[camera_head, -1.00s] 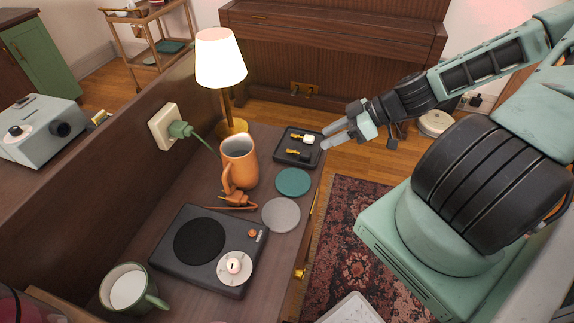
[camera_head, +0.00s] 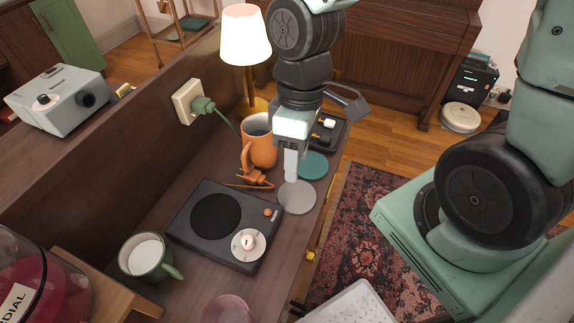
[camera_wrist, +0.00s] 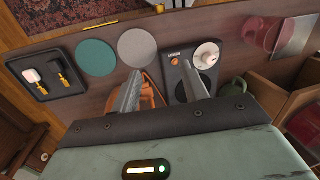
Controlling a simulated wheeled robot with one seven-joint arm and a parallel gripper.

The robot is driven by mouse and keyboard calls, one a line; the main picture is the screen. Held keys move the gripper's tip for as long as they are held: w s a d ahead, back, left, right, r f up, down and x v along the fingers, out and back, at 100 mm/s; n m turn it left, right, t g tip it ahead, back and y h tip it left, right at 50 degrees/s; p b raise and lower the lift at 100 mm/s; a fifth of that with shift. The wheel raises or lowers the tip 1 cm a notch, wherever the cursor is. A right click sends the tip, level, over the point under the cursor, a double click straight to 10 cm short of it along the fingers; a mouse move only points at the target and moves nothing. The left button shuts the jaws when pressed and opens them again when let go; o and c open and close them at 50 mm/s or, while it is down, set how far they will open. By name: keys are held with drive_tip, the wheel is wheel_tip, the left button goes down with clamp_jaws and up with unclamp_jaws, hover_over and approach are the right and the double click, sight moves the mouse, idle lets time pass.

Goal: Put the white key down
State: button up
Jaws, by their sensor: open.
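The white key (camera_head: 329,124) lies in a black tray (camera_head: 338,142) on the cabinet top, partly hidden by my arm in the head view. The wrist view shows the white key (camera_wrist: 33,76) whole in the tray (camera_wrist: 75,91), beside a black-headed key (camera_wrist: 64,79); both have brass parts. My gripper (camera_head: 291,178) points down above the cabinet, over the area between the orange mug and the grey disc. In the wrist view its two fingers (camera_wrist: 160,88) are apart with nothing held between them. The gripper is clear of the tray.
A teal disc (camera_head: 313,166) and a grey disc (camera_head: 297,198) lie near the cabinet's front edge. An orange mug (camera_head: 259,150), a black radio-like box (camera_head: 190,226), a green mug (camera_head: 135,268) and a lit lamp (camera_head: 246,38) stand around. A plug with a cord sits behind.

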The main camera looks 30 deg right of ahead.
drive_tip(key=s+a+r+t, duration=0.1)
drive_tip(key=s+a+r, duration=0.4)
drive_tip(key=r, duration=0.1)
drive_tip(key=shift+s+m+t+h, duration=0.3)
drive_tip(key=shift+s+m, duration=0.1)
drive_tip(key=shift+a, duration=0.15)
idle(0.7)
